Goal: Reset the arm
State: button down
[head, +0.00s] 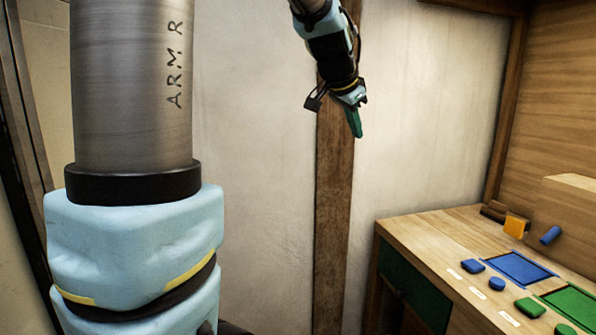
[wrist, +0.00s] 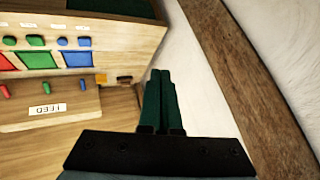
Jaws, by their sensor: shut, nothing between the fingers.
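My gripper (head: 355,124) hangs from my raised arm in the upper middle of the head view, in front of the pale wall and a brown timber post. Its dark green fingers point downward, well above and to the left of the bench. In the wrist view my gripper (wrist: 161,75) shows its two green fingers side by side, closed together with nothing between them. It touches nothing that I can see.
A wooden bench (head: 440,243) stands at the right, with a blue panel (head: 518,268), a green panel (head: 575,304), small coloured blocks and an orange block (head: 516,225). The wrist view also shows a red panel (wrist: 16,61) and the timber post (wrist: 235,65).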

jog(key=s+a+f+n+g+y, duration=0.2)
jog(key=s+a+f+n, duration=0.3)
jog(key=s+a+f, duration=0.3)
jog(key=s+a+f+n+g+y, duration=0.2)
jog(key=s+a+f+n, duration=0.4)
jog(key=f, duration=1)
jog(key=s+a+g, duration=0.1)
jog(key=s+a, duration=0.2)
jog(key=a, duration=0.3)
jog(key=shift+s+f, duration=0.25)
jog(key=shift+f, duration=0.1)
